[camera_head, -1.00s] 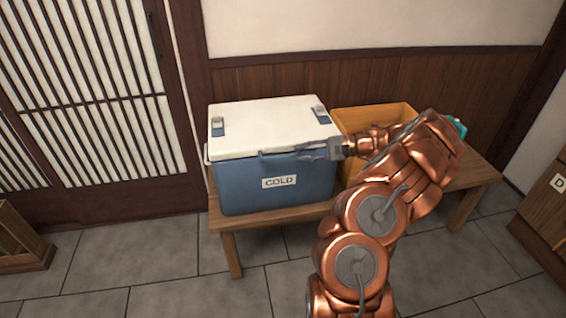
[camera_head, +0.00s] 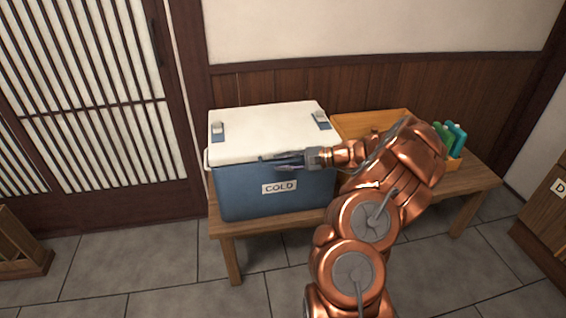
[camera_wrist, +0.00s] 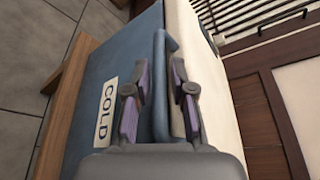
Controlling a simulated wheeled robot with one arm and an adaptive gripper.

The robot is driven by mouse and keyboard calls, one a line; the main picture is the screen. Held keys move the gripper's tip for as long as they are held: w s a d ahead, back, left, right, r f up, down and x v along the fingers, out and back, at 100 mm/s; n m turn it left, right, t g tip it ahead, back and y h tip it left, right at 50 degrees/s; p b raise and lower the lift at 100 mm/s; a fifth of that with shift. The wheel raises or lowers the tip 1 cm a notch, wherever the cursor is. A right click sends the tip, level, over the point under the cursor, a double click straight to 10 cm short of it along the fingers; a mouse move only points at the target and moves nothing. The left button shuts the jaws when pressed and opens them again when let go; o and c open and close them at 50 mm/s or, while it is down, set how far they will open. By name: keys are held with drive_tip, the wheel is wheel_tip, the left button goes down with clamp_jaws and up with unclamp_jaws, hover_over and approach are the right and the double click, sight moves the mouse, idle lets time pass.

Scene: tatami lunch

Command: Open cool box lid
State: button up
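The cool box (camera_head: 240,190) is blue with a "COLD" label on its front and stands on a wooden bench. Its white lid (camera_head: 265,130) lies flat and closed, with two latches on top. My gripper (camera_head: 272,162) is at the lid's front edge, just above the label. In the wrist view, the fingers of my gripper (camera_wrist: 160,88) are spread, one on each side of a blue lip (camera_wrist: 160,70) at the lid's front edge. Gaps seem to show between the lip and the finger pads. The white lid (camera_wrist: 200,75) is beyond the right finger.
A wooden wall is behind. The tiled floor in front is clear.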

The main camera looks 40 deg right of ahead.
clamp_jaws()
drive_tip(key=shift+r, duration=0.1)
idle(0.5)
